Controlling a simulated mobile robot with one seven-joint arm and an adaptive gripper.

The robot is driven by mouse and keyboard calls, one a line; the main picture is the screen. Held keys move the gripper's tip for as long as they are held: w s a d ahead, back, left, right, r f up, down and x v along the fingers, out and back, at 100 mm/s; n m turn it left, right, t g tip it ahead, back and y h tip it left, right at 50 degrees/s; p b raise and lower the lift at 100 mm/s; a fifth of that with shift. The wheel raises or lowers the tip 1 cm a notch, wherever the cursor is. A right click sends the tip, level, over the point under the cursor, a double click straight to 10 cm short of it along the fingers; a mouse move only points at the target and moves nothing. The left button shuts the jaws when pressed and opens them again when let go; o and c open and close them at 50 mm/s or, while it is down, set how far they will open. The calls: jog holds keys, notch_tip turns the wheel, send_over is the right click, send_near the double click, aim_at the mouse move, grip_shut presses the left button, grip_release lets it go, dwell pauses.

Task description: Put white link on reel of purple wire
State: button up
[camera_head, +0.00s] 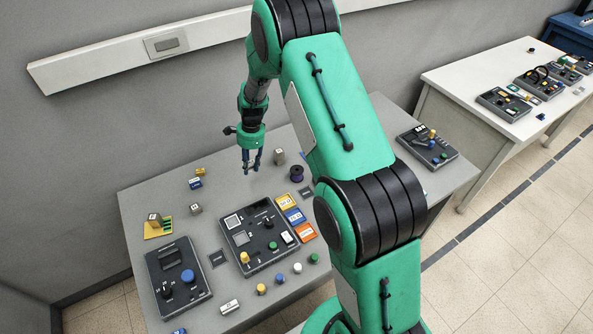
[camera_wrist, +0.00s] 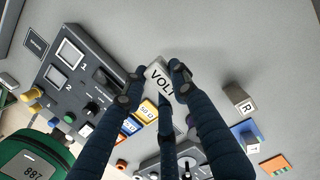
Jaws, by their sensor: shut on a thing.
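My gripper (camera_head: 250,166) hangs above the grey table, pointing down. It is shut on a white piece lettered "VOL…" (camera_wrist: 158,77), seen between the fingertips in the wrist view; by its colour it fits the white link. In the head view this piece can hardly be made out. The reel of purple wire (camera_head: 296,174) stands upright on the table, to the right of my gripper and apart from it.
A metal block (camera_head: 279,156) stands just behind the reel. Yellow, blue and orange cards (camera_head: 291,214) lie in front of it, beside a dark panel (camera_head: 266,238). A dark device (camera_head: 428,146) is at the right.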

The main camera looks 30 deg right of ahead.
jog(key=s+d, duration=0.8)
jog(key=s, duration=0.2)
jog(key=shift+s+d+r, duration=0.15)
jog(key=shift+s+d, duration=0.05)
jog(key=shift+d, duration=0.1)
jog(key=s+d, duration=0.1)
jog(key=s, duration=0.2)
jog(key=s+d, duration=0.2)
jog(key=s, duration=0.2)
jog(key=s+d, duration=0.2)
jog(key=s, duration=0.1)
jog(key=shift+s+b, duration=0.25)
jog(key=shift+b, duration=0.1)
jog(key=shift+c, duration=0.2)
jog(key=shift+w, duration=0.1)
send_over(297, 171)
jog(key=shift+w+d+f+b, duration=0.15)
jog(key=shift+f+b, duration=0.1)
jog(key=shift+f, duration=0.15)
jog(key=shift+s+d+f+b, duration=0.1)
jog(key=shift+d+f+b, duration=0.1)
jog(key=shift+f, duration=0.2)
jog(key=shift+f, duration=0.1)
jog(key=shift+f, duration=1.65)
jog(key=shift+f, duration=0.1)
